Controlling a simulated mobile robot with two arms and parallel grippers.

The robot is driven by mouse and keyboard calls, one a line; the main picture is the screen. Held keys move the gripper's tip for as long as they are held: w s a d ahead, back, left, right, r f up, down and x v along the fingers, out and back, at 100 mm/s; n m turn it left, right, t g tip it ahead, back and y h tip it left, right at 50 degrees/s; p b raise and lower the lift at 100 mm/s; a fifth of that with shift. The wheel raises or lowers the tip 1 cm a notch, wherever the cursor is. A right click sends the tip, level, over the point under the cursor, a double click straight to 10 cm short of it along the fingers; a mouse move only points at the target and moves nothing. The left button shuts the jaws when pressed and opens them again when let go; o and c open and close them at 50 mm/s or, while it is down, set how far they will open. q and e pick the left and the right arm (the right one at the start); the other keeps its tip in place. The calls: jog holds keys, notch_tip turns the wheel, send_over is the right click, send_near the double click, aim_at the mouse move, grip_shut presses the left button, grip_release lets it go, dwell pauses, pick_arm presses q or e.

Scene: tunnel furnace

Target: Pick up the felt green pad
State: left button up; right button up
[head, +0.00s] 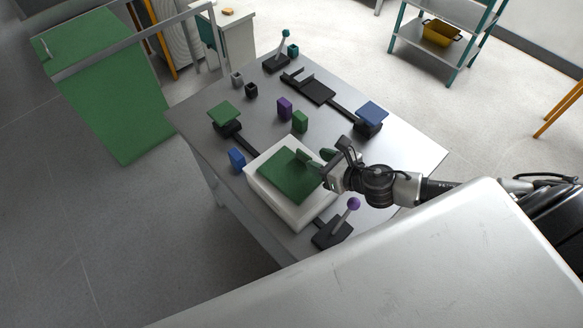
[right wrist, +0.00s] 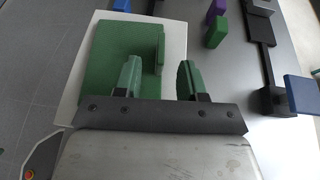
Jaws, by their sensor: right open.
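The felt green pad (head: 286,177) lies flat on a white block (head: 262,196) on the table. A raised green ridge stands near one edge of the pad. In the right wrist view the pad (right wrist: 112,58) fills the upper left, with the ridge (right wrist: 161,47) at its right side. My right gripper (head: 326,164) is open and empty at the pad's right edge. In the right wrist view its green fingers (right wrist: 158,78) are spread, and the ridge appears just beyond the gap between them. Whether a finger touches the pad cannot be told. My left gripper is not in view.
A purple-knobbed lever (head: 352,204) stands near the white block. A blue block (head: 237,160), a green block (head: 300,121) and a purple block (head: 285,107) stand around it. Green (head: 224,113) and blue (head: 372,113) plates sit on black stands. The table's right side is mostly clear.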

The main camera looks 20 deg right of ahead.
aim_at(307, 155)
jog(key=shift+w+a+f, duration=0.15)
jog(key=shift+w, duration=0.2)
jog(key=p+x, duration=0.1)
jog(key=x, duration=0.3)
jog(key=shift+w+f, duration=0.1)
jog(key=shift+w, duration=0.05)
jog(key=shift+w+a+f, duration=0.15)
jog(key=shift+w+f, duration=0.15)
jog(key=shift+w, duration=0.1)
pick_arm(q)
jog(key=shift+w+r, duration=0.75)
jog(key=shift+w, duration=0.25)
pick_arm(e)
jog(key=shift+c, duration=1)
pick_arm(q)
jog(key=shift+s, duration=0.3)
pick_arm(e)
grip_shut()
